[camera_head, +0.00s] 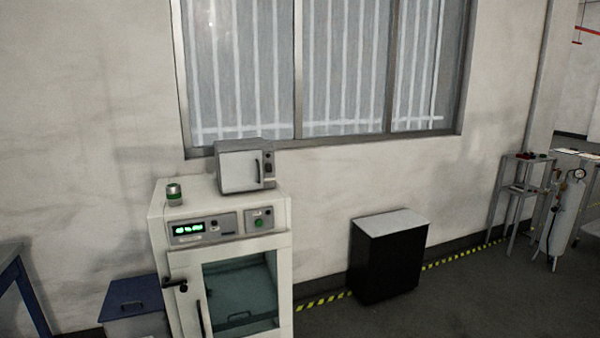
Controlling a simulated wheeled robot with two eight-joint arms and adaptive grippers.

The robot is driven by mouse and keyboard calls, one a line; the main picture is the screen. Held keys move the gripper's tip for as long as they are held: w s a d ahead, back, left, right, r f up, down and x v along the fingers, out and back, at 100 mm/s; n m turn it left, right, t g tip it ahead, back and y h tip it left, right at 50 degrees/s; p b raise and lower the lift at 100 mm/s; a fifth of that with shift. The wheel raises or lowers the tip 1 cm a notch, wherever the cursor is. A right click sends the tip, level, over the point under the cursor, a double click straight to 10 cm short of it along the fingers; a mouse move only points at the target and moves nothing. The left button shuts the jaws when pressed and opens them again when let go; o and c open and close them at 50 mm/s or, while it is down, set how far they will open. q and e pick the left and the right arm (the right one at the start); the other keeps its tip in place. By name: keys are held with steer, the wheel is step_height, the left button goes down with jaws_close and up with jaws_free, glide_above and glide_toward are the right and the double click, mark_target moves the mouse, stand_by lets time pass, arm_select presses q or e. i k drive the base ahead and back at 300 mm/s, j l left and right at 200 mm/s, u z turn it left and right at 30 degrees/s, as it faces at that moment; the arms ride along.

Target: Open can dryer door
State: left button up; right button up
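A white dryer cabinet (221,243) stands at the lower left centre against the wall. Its front door (188,275) has a glass window (241,290) and looks shut. A black latch handle (177,284) and a dark vertical bar handle (200,318) are on the door's left side. A control panel (203,228) with a green lit display is above the door. A small can with a green band (174,194) stands on the cabinet's top left. The cabinet's lower part is cut off by the frame. Neither of my grippers is in view.
A small grey oven-like box (241,170) sits on the cabinet. A black box with a light top (388,262) stands to the right. A blue-lidded bin (135,298) and a blue table (17,283) are at left. Floor at lower right is clear.

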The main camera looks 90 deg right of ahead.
mark_target(241, 171)
steer(key=z, duration=2.75)
